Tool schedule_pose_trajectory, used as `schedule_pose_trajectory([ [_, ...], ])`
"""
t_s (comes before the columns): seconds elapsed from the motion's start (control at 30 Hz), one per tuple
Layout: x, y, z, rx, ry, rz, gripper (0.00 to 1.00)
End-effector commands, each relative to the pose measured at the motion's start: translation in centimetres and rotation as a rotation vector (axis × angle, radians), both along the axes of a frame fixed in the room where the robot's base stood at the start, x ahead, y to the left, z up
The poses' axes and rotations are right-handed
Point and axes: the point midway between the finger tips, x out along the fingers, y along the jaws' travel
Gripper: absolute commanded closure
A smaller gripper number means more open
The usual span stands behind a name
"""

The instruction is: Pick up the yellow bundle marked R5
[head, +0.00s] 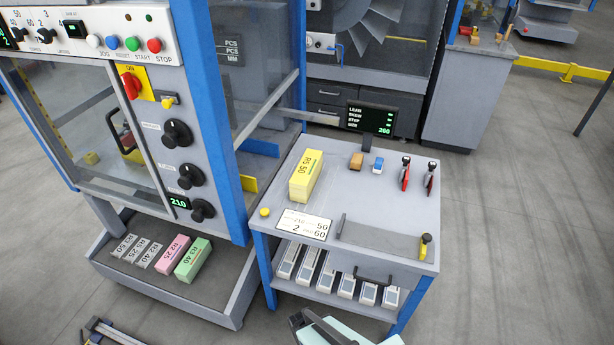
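The yellow bundle (306,176) lies on the grey top of the side table (375,205), near its left side. The marking on its top reads like R5 50. Its top and front faces show, and nothing covers it. I cannot make out my gripper in this view. A dark grey and pale green part at the bottom edge is cut off, and I cannot tell what it is.
A pink bundle (172,254) and a green bundle (193,260) lie on the low tray at left beside grey labelled slots. On the table are a screen (370,119), red-handled tools (404,174), small blocks, a number card (304,226) and a front handle bar.

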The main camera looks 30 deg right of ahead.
Motion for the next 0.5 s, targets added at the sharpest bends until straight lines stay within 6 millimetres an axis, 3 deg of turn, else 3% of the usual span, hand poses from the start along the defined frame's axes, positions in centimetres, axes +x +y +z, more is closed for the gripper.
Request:
schedule_pose_trajectory([
  [0.37,0.00,0.00,0.00,0.000,0.000,0.000,1.00],
  [0.5,0.00,0.00,0.00,0.000,0.000,0.000,0.54],
])
